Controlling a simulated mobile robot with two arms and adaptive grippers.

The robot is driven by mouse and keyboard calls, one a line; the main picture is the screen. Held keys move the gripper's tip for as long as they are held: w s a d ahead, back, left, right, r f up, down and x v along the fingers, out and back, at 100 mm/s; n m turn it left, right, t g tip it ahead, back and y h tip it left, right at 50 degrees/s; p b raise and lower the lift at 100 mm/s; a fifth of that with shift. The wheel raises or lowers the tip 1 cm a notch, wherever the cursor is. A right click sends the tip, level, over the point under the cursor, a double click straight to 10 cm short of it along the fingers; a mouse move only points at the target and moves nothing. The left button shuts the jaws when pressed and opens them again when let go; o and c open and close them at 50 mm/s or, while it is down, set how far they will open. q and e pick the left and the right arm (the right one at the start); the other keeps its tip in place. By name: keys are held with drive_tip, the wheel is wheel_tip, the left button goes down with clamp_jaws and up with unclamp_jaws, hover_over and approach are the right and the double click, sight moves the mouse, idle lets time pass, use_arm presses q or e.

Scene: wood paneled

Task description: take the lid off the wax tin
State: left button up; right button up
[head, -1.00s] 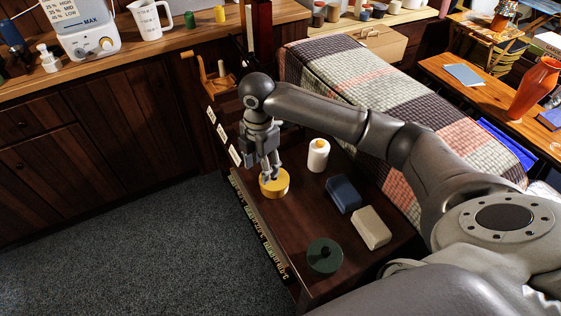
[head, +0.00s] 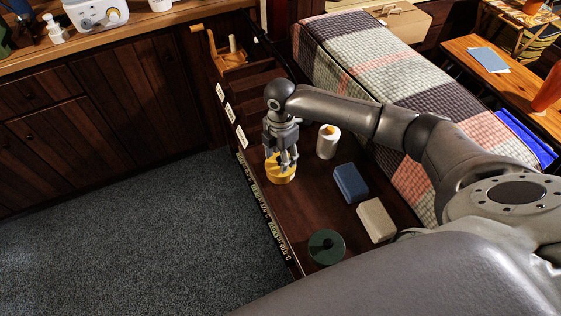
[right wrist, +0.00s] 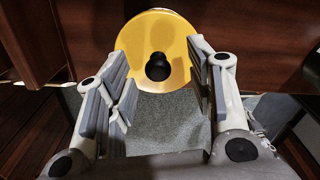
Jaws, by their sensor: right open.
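The wax tin is a round yellow tin (head: 281,174) on the dark wooden surface, near its left edge. My right gripper (head: 283,160) points down over the tin. In the right wrist view the right gripper (right wrist: 158,60) is open, with one finger on each side of the knob and clear space between. The fingers hide part of the lid in the head view. I cannot tell whether they touch it. My left gripper is not in view.
A plaid-covered bench (head: 385,95) lies behind. The dark surface between tin and green object is clear.

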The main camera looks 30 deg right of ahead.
drive_tip(key=shift+f, duration=0.8)
drive_tip(key=shift+c, duration=1.7)
drive_tip(key=c, duration=0.6)
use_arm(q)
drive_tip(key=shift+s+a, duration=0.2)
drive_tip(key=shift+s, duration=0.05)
use_arm(e)
drive_tip(key=shift+c, duration=0.2)
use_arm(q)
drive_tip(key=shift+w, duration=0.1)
use_arm(e)
drive_tip(key=shift+r, duration=0.1)
